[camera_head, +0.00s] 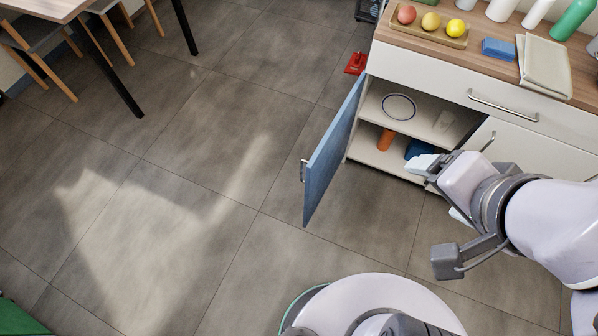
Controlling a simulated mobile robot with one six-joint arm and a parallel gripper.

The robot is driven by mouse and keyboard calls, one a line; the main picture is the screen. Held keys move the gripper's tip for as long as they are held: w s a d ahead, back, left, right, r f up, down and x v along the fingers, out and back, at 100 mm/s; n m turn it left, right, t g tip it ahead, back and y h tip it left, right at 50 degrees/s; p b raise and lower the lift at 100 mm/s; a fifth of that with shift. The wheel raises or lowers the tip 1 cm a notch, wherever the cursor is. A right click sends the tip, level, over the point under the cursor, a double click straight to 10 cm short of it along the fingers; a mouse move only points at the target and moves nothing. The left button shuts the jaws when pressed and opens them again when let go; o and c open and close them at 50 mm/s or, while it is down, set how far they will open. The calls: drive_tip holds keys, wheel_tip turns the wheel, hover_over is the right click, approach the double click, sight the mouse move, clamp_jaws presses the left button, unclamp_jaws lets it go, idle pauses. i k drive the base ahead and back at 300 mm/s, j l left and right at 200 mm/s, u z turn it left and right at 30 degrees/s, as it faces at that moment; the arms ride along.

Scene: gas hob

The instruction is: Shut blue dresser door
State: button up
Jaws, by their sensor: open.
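The blue dresser door (335,151) stands wide open, swung out from the left side of the white dresser (540,120). Its metal handle (303,171) is on the outer face near the free edge. The open compartment shows a shelf (425,119) with a blue-rimmed plate (398,106) and a glass, and an orange item (385,140) and a blue item below. My gripper (432,182) is open and empty in front of the compartment, to the right of the door and apart from it. My wrist hides part of the lower compartment.
A wooden tray (428,31) with fruit, a blue sponge (498,48), a folded cloth (545,66) and bottles stand on the dresser top. A red object (356,63) lies behind the door. The floor left of the door is clear; a table and chairs stand at upper left.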

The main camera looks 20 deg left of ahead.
sight(323, 166)
drive_tip(key=i+j+z, duration=0.1)
drive_tip(key=j+z, duration=0.15)
drive_tip(key=j, duration=0.85)
drive_tip(key=j+z, duration=0.3)
drive_tip(key=j, duration=0.75)
drive_tip(key=k+l+u, duration=0.15)
drive_tip(key=l, duration=0.2)
drive_tip(key=l+u, duration=0.15)
drive_tip(key=l, duration=0.2)
drive_tip(key=k+l+u, duration=0.15)
drive_tip(key=l, duration=0.15)
drive_tip(key=k+l+u, duration=0.1)
drive_tip(key=l, duration=0.2)
drive_tip(key=k+l, duration=0.05)
